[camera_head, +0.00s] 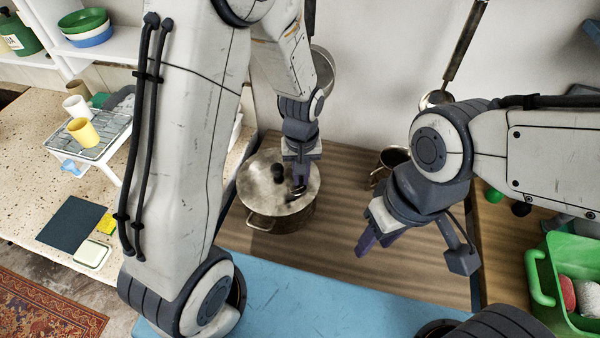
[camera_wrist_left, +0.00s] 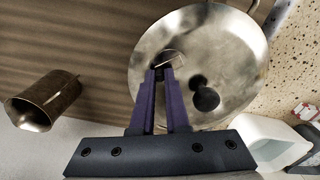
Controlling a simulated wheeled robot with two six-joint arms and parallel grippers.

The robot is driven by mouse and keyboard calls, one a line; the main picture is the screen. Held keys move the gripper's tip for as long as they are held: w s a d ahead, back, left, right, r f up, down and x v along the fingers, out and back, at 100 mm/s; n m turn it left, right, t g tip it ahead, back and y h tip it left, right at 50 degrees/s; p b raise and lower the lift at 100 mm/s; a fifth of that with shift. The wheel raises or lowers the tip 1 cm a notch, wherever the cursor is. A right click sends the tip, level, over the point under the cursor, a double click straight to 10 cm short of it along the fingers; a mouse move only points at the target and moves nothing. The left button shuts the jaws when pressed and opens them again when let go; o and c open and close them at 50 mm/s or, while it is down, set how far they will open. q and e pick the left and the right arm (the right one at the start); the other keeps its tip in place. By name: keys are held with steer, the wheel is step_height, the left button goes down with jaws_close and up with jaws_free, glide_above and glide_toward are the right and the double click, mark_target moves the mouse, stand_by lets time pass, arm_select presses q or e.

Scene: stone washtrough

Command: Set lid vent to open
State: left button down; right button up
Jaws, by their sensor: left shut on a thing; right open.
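A steel pot (camera_head: 282,222) with a round metal lid (camera_head: 257,190) stands on the wooden counter. The lid has a black knob (camera_head: 278,171), also in the left wrist view (camera_wrist_left: 205,97). My left gripper (camera_head: 299,191) points down at the lid's right part, beside the knob. Its purple fingers (camera_wrist_left: 163,74) are shut on the small lid vent (camera_wrist_left: 172,57), a dark piece with a pale, thin edge. The fingertips hide much of the vent, so its setting cannot be told. My right gripper (camera_head: 376,242) is open and empty, right of the pot.
A smaller metal pot (camera_head: 393,158) stands right of the lidded pot; it also shows in the left wrist view (camera_wrist_left: 44,103). A green bin (camera_head: 545,283) is at far right. A drying rack (camera_head: 88,140) with cups is at left. Wooden counter between the pots is bare.

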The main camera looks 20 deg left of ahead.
mark_target(302, 194)
arm_select(q)
steer(key=m, duration=0.3)
steer(key=s+m, duration=0.1)
steer(key=shift+d+m+p, duration=0.3)
steer(key=shift+p, duration=0.05)
steer(key=shift+s+d+m, duration=0.1)
steer(key=shift+s+m, duration=0.15)
steer(key=shift+m, duration=0.9)
steer(key=shift+s+m, duration=0.2)
steer(key=shift+m, duration=0.95)
steer(key=c, duration=0.9)
jaws_free()
steer(key=shift+r, duration=0.1)
step_height(302, 194, up, 10)
steer(key=shift+r, duration=0.15)
